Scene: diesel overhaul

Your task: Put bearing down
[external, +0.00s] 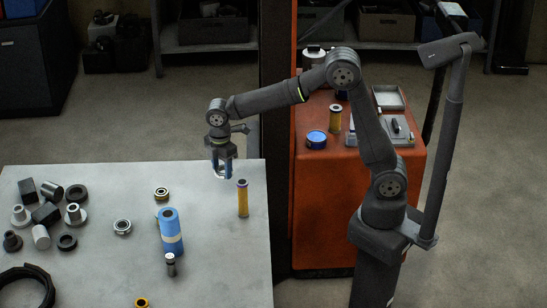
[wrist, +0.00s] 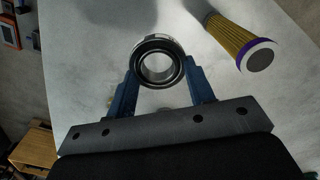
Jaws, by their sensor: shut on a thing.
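The bearing (wrist: 157,63), a dark steel ring with a bright inner ring and open bore, sits between my gripper's blue fingers in the wrist view. My gripper (wrist: 158,82) is shut on it, with a finger on each side. In the external view my gripper (external: 222,172) points down over the far right part of the pale table (external: 205,285), near its back edge. The bearing is hard to make out there. From these views I cannot tell whether the bearing touches the table top.
A yellow filter (external: 242,199) stands just right of my gripper, and it shows in the wrist view (wrist: 233,40). A blue cylinder (external: 171,234) and a ring bearing (external: 122,227) stand nearer the front. Several dark and metal parts crowd the left. The table is clear around the gripper's left.

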